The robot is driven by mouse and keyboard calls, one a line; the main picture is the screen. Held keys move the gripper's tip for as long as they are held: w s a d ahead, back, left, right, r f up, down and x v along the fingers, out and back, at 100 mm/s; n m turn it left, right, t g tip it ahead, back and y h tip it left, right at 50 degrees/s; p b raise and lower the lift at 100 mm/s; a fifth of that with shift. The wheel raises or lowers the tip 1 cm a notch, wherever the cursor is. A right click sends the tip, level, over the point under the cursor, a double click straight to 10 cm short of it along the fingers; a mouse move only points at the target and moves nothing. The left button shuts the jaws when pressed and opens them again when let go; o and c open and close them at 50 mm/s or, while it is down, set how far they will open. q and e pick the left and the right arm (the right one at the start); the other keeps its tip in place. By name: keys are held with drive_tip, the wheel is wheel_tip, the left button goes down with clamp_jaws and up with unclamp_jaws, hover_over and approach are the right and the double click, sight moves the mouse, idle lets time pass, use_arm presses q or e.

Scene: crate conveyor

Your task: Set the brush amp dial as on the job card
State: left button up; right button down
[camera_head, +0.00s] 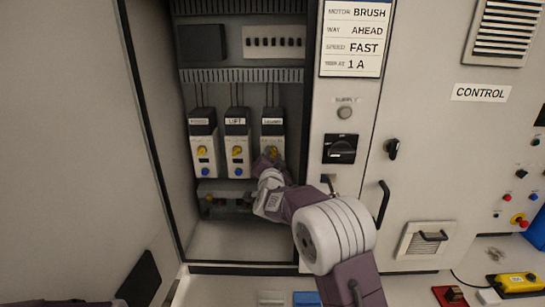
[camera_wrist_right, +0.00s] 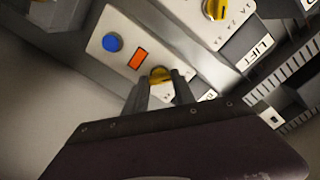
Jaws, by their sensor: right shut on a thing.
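The job card (camera_head: 355,39) at the top reads MOTOR BRUSH, WAY AHEAD, SPEED FAST, and a trip line of 1 A. Three motor units hang in the open cabinet. The middle one is the LIFT unit (camera_head: 237,130); the label on the right-hand unit (camera_head: 272,129) is too small to read surely. My right gripper (camera_head: 268,161) is at that right-hand unit. In the right wrist view, my right gripper (camera_wrist_right: 162,89) is shut on its yellow dial (camera_wrist_right: 160,74). The fingers hide part of the dial and its scale. My left gripper is not in view.
The unit in hand has a blue button (camera_wrist_right: 113,42) and an orange window (camera_wrist_right: 138,58) beside the dial. The LIFT unit's yellow dial (camera_wrist_right: 214,8) is close by. A black rotary switch (camera_head: 340,149) and a door handle (camera_head: 383,204) are right of the cabinet opening.

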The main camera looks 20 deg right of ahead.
drive_tip(key=shift+f, duration=0.35)
drive_tip(key=c, duration=1.1)
unclamp_jaws()
drive_tip(key=shift+o, duration=0.3)
drive_tip(key=shift+s+r, duration=0.1)
drive_tip(key=shift+r, duration=0.1)
drive_tip(key=shift+s+a, duration=0.15)
drive_tip(key=shift+s, duration=0.25)
drive_tip(key=b+v, duration=0.2)
drive_tip(key=v, duration=0.6)
drive_tip(key=shift+s+r, duration=0.1)
